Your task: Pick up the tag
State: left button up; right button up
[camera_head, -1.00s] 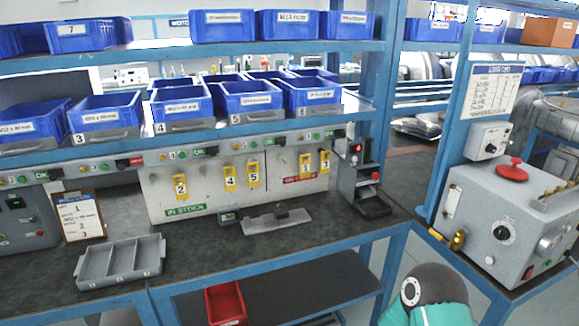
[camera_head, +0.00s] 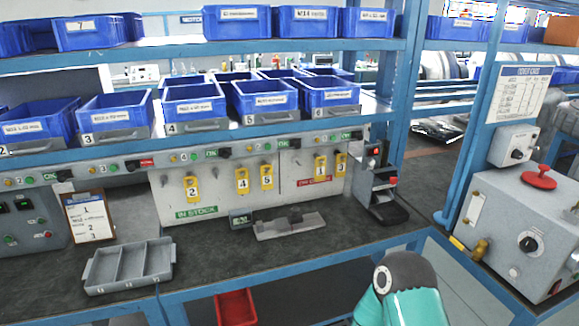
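Several yellow numbered tags hang on the grey panel at the back of the bench. Tag 2 (camera_head: 191,190), tag 4 (camera_head: 242,180) and tag 5 (camera_head: 266,177) hang in the left and middle part, above the green "IN STOCK" label (camera_head: 196,212). Tag 1 (camera_head: 320,166) and tag 3 (camera_head: 341,165) hang at the right, by a red label (camera_head: 314,181). A teal and dark grey part of my arm shows at the bottom right. Neither gripper is in view.
A grey divided tray (camera_head: 128,266), a clipboard (camera_head: 89,216) and a grey metal fixture (camera_head: 289,224) are on the bench. A black device (camera_head: 380,190) stands right of the panel. Blue bins (camera_head: 194,108) line the shelves. A red bin (camera_head: 236,307) sits below. The front middle bench is clear.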

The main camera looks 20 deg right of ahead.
aim_at(320, 168)
jog(key=u, duration=0.15)
jog(key=i, duration=0.85)
jog(key=z, duration=0.4)
